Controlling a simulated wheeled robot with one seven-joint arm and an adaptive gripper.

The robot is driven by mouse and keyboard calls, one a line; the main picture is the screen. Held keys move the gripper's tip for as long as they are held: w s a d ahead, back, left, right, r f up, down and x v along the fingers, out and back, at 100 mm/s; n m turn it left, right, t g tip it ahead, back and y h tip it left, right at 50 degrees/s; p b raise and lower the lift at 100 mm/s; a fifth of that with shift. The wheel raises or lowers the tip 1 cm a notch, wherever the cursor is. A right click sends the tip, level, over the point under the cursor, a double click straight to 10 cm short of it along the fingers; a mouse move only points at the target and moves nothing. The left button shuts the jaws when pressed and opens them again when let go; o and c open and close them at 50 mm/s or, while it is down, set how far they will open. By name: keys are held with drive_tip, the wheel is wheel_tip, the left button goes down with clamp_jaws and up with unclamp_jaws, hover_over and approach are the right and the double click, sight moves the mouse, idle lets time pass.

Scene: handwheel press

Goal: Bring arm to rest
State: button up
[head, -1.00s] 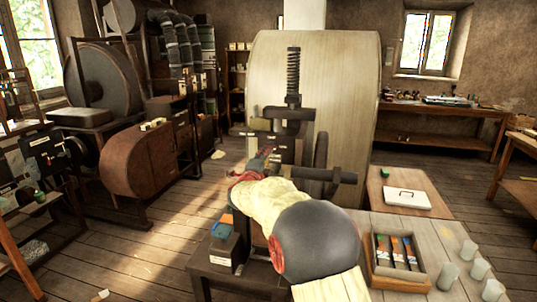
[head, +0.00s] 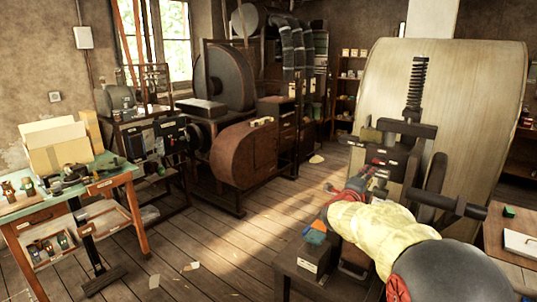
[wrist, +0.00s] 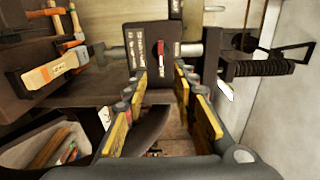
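My arm, in a pale yellow sleeve, reaches from the lower right of the head view toward the press. The dark press (head: 407,128) has a tall screw (head: 416,88) and a horizontal bar (head: 447,203). My gripper (head: 372,176) is small beside the press's left side in the head view, where its fingers are hard to make out. In the wrist view, my gripper (wrist: 161,85) has its yellow-padded fingers apart, with nothing seen between the tips. A dark panel with a red lever (wrist: 160,48) lies beyond the fingertips. Whether they touch it cannot be told.
A low dark stand (head: 303,262) is left of my arm. A green-topped bench (head: 108,172) with a cardboard box (head: 60,150) stands at the left. Large machines (head: 250,150) line the back. Open plank floor (head: 225,240) lies between. Hammers (wrist: 55,65) show in the wrist view.

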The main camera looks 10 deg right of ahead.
drive_tip(key=w+a+f+n+y, duration=0.3)
drive_tip(key=a+f+n+y, duration=0.45)
drive_tip(key=f, duration=0.25)
drive_tip(key=s+a+f+n+g+y, duration=0.1)
drive_tip(key=s+a+f+n+y, duration=0.1)
drive_tip(key=s+a+f+n, duration=0.3)
drive_tip(key=s+a+n+g+y, duration=0.1)
drive_tip(key=s+a+n+y, duration=0.25)
drive_tip(key=a, duration=0.45)
drive_tip(key=s+a+f+n+g+y, duration=0.15)
drive_tip(key=s+a+n, duration=0.25)
drive_tip(key=s, duration=0.6)
drive_tip(key=s+a+f+n+g, duration=0.1)
drive_tip(key=s+a+n+g, duration=0.25)
drive_tip(key=s, duration=0.55)
drive_tip(key=s+a+r+n, duration=0.1)
drive_tip(key=s+r+n, duration=0.1)
drive_tip(key=s, duration=0.7)
drive_tip(key=s+a+r+n+h, duration=0.1)
drive_tip(key=s+r+n, duration=0.1)
drive_tip(key=s, duration=0.8)
drive_tip(key=shift+a+r+t, duration=0.3)
drive_tip(key=shift+r, duration=0.3)
drive_tip(key=shift+c, duration=0.2)
